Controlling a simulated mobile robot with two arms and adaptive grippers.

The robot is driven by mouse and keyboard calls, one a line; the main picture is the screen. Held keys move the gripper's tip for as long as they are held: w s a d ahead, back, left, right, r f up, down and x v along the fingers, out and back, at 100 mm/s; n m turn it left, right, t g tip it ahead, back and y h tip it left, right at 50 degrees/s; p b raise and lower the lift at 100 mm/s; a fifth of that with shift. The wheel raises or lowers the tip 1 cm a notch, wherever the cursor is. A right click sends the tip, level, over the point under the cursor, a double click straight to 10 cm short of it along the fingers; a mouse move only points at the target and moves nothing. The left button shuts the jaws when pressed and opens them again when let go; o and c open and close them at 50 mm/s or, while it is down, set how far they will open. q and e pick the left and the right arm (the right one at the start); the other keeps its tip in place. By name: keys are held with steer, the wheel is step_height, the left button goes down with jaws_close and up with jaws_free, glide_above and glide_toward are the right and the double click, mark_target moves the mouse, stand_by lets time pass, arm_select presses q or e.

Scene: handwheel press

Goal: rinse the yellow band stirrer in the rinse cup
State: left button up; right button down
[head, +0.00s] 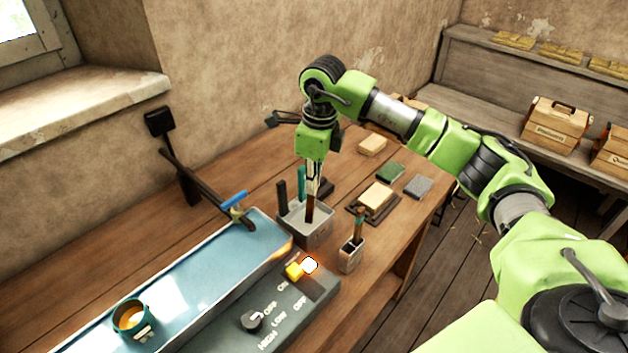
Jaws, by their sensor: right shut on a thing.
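My right gripper (314,180) points down over a grey square holder (318,236) on the bench. It is shut on a slim reddish-brown stick (309,210), whose lower end is inside the holder. I cannot make out a yellow band on the stick. A dark handle (282,194) and a teal handle (301,184) stand in the same holder. A small grey cup (350,258) with brown-handled tools stands in front to the right. A teal cup (122,311) with orange contents sits on the pale blue tray at lower left. I cannot tell which vessel is the rinse cup. My left gripper is out of view.
A control panel (230,326) with a knob and a lit yellow switch (294,271) lies in front of the tray (190,275). Blocks (379,196) and pads lie right of the holder.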

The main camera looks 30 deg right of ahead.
steer(key=shift+r+p, duration=2.15)
steer(key=shift+r, duration=1.3)
